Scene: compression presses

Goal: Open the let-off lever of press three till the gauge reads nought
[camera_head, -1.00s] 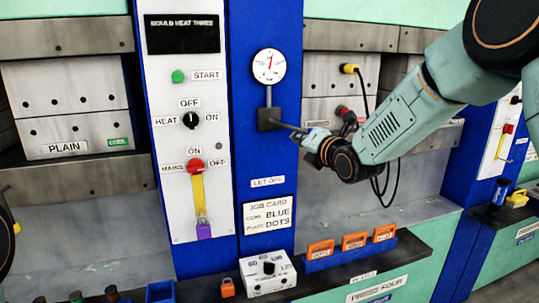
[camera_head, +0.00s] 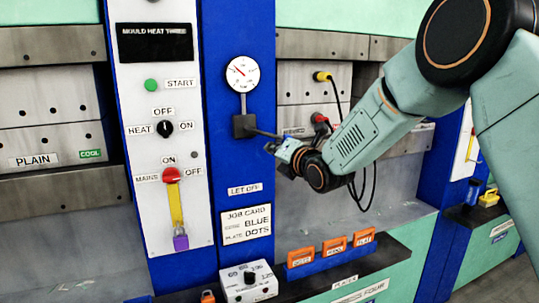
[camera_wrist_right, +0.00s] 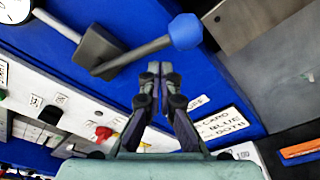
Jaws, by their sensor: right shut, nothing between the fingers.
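The panel marked MOULD HEAT THREE (camera_head: 155,45) stands left of a blue post with a round white gauge (camera_head: 243,72). The gauge's red needle points to the upper left; its figures are too small to read. Below it a dark grey block (camera_head: 243,127) carries the let-off lever (camera_head: 264,133), a rod sloping slightly down to the right. In the right wrist view the lever ends in a blue ball knob (camera_wrist_right: 185,31). My right gripper (camera_head: 271,148) is shut and empty, its fingertips (camera_wrist_right: 153,67) close by the rod; I cannot tell whether they touch. My left gripper is out of view.
A LET OFF label (camera_head: 245,189) and a job card (camera_head: 245,223) are on the post below. A white dial box (camera_head: 247,283) and orange blocks (camera_head: 334,246) stand on the ledge.

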